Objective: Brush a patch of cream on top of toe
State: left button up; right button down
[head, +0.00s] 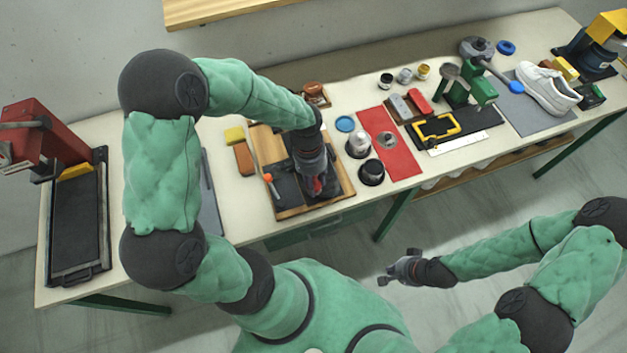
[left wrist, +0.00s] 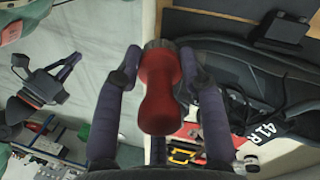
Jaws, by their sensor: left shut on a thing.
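My left gripper (head: 318,185) is above the wooden tray (head: 341,208) on the bench. In the left wrist view, the left gripper (left wrist: 162,85) is shut on a red handle (left wrist: 160,95) with a dark end. A black shoe (left wrist: 245,85) with a white "41R" label lies to its right in that view; the toe and any cream patch cannot be made out. In the head view, the gripper and arm partly hide the dark contents of the tray. My right gripper (head: 388,278) is open and empty, in front of the bench and away from it.
A red mat (head: 402,155), a white jar (head: 358,145) and a black jar (head: 372,172) are right of the tray. A white shoe (head: 547,88) stands on a grey mat farther right. A red press (head: 40,135) is at the left end.

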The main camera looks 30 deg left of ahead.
pick_arm(q)
jog(key=shift+w+a+f, duration=0.1)
jog(key=shift+a+f, duration=0.05)
jog(key=shift+f, duration=0.25)
jog(key=shift+w, duration=0.1)
jog(key=shift+w+d+r, duration=0.1)
jog(key=shift+w+d, duration=0.45)
jog(key=shift+d, duration=0.15)
jog(key=w+d, duration=0.4)
jog(key=w, duration=0.1)
jog(key=shift+w+d+r, duration=0.15)
jog(key=shift+d, duration=0.2)
dwell(0.4)
jog(key=shift+s+a, duration=1.5)
jog(key=shift+s, duration=0.2)
jog(key=shift+s+a, duration=1.5)
jog(key=shift+s, duration=0.15)
jog(key=shift+p, duration=0.3)
